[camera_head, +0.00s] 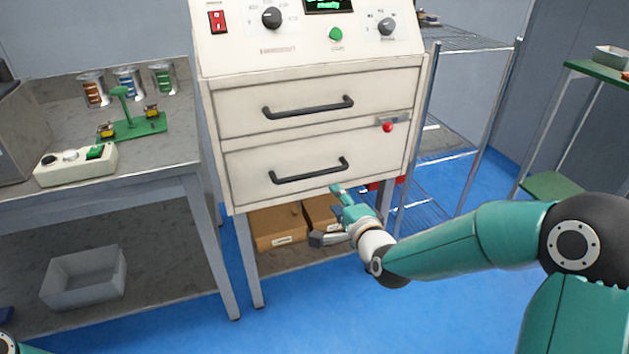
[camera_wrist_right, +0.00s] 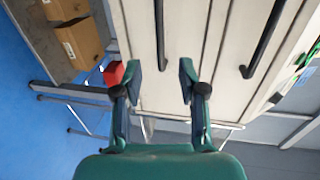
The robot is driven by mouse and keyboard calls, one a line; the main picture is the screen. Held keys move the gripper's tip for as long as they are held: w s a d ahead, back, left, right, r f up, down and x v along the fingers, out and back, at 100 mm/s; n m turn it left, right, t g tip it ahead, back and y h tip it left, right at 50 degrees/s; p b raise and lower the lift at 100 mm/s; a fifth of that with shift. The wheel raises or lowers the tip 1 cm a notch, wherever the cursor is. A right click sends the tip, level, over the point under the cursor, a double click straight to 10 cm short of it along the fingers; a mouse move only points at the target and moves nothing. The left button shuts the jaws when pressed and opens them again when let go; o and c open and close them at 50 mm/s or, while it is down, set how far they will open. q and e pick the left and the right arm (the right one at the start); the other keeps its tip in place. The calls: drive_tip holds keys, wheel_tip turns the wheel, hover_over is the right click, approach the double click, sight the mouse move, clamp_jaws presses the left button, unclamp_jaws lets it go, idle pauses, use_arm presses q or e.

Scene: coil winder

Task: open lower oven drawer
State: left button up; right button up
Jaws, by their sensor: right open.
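The lower oven drawer (camera_head: 380,158) is shut, a cream front with a dark bar handle (camera_head: 309,171). My right gripper (camera_head: 326,214) is open and empty, just below and right of that handle in the head view. In the right wrist view, my right gripper (camera_wrist_right: 160,80) has its two fingertips apart, with the lower handle (camera_wrist_right: 159,30) lined up between and beyond them. I see no contact with the handle. The upper drawer (camera_head: 240,108) is also shut and has its own handle (camera_head: 308,107). My left gripper is out of view.
Cardboard boxes (camera_head: 277,228) sit on a shelf under the oven. A red button (camera_head: 388,127) is at the right of the front. A wire rack (camera_head: 470,150) stands to the right, a workbench (camera_head: 165,160) to the left. Blue floor in front is clear.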

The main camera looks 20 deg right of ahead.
sight(315, 175)
drive_tip(key=w+f, duration=0.1)
drive_tip(key=w, duration=0.4)
drive_tip(key=w+f, duration=0.1)
drive_tip(key=w, duration=0.4)
drive_tip(key=w+f+b, duration=0.1)
drive_tip(key=w, duration=0.4)
drive_tip(key=shift+w+a+f, duration=0.15)
drive_tip(key=shift+a, duration=0.15)
clamp_jaws()
